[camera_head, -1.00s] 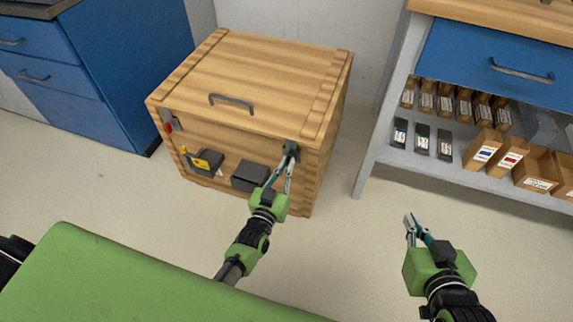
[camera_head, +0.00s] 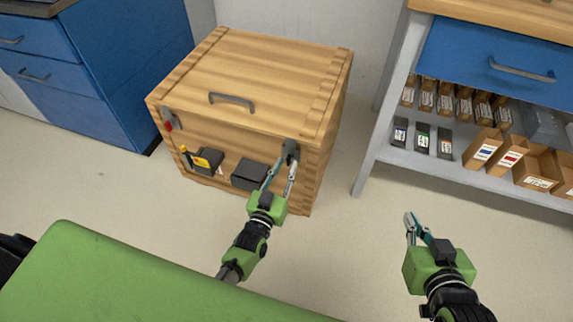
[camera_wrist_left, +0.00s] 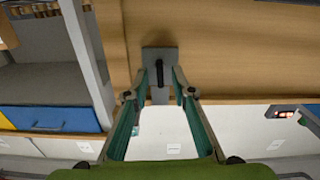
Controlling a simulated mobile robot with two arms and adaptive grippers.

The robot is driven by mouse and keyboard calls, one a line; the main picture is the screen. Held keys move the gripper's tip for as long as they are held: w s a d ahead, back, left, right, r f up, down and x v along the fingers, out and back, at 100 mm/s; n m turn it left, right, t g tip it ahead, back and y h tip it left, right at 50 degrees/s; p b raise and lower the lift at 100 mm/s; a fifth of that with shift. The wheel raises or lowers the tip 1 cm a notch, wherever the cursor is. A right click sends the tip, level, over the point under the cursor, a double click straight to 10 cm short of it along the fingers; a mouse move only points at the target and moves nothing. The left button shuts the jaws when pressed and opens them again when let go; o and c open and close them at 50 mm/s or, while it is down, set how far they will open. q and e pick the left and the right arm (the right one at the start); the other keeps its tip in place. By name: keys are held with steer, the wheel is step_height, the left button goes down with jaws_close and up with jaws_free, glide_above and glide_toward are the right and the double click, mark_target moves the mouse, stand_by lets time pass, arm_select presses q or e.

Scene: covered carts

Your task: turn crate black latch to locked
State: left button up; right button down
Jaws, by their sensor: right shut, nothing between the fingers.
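The wooden crate (camera_head: 270,75) stands on the floor with a grey handle on its lid. The black latch (camera_head: 290,152) sits at the right end of its front face, near the lid edge. In the left wrist view the latch (camera_wrist_left: 159,72) is a grey plate with a dark lever upright in the picture. My left gripper (camera_head: 284,164) is at the latch with its fingers spread. In the left wrist view its fingertips (camera_wrist_left: 159,78) flank the lever, with gaps visible on both sides. My right gripper (camera_head: 409,215) is shut and empty, away from the crate.
A red latch (camera_head: 168,124) is at the crate's front left. Two dark boxes (camera_head: 249,175) are on the crate's lower front. A blue drawer cabinet (camera_head: 110,65) stands left, and a grey shelf unit (camera_head: 400,160) with small boxes stands right. The floor between crate and shelf is clear.

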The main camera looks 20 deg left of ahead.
arm_select(q)
steer(key=s, duration=1)
steer(key=shift+s+a, duration=0.15)
steer(key=shift+s, duration=0.15)
